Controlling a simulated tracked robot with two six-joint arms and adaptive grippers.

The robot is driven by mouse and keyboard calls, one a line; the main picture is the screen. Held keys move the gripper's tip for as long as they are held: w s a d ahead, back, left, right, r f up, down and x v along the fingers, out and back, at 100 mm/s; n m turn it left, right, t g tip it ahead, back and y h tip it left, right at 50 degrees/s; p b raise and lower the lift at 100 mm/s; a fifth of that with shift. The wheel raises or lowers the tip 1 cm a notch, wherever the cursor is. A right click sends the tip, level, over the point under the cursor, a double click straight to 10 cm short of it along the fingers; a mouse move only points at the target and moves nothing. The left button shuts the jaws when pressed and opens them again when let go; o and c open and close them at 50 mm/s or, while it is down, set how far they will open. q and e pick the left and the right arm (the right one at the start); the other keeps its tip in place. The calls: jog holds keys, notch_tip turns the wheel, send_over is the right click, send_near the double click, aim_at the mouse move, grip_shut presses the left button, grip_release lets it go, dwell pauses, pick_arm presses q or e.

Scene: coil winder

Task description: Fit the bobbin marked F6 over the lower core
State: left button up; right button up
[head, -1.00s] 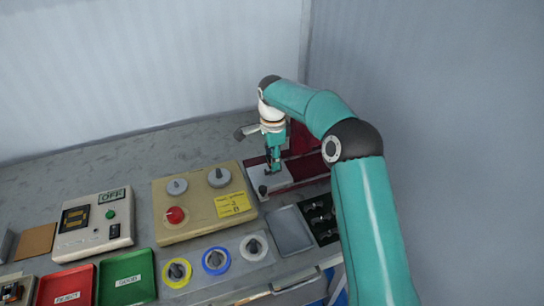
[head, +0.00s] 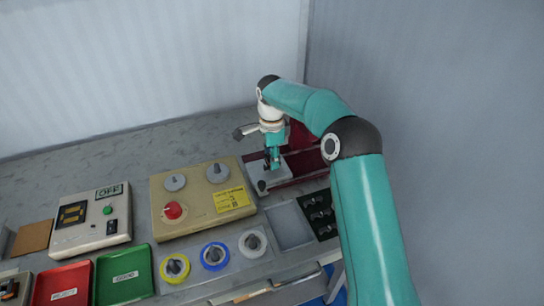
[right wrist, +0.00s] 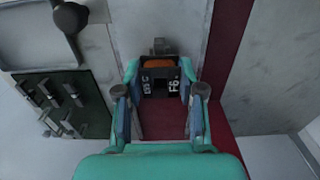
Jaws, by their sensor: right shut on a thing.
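My right gripper (head: 274,164) points down over the red and grey winder (head: 290,180) at the back right of the bench. In the right wrist view, the right gripper (right wrist: 159,98) is shut on the bobbin marked F6 (right wrist: 173,87). The bobbin has a dark flange with white marks, a square hole and orange winding behind. A small grey metal piece (right wrist: 160,46) shows just beyond it; I cannot tell whether this is the lower core or whether they touch. In the head view the bobbin is too small to make out. My left gripper is not in view.
A black slotted tray (head: 318,213) and a grey flat tray (head: 288,226) lie in front of the winder. A beige panel with knobs (head: 202,198) stands to its left. Green (head: 124,275) and red (head: 63,288) trays lie front left. A dark knob (right wrist: 70,17) shows beside the winder.

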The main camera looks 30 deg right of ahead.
jog(key=shift+f, duration=0.3)
dwell(0.4)
jog(key=shift+f+b, duration=0.35)
jog(key=shift+b, duration=0.1)
jog(key=shift+f, duration=0.2)
jog(key=o, duration=1.2)
jog(key=shift+r, duration=0.1)
notch_tip(320, 180, up, 12)
jog(key=shift+f, duration=0.1)
jog(key=shift+s, duration=0.1)
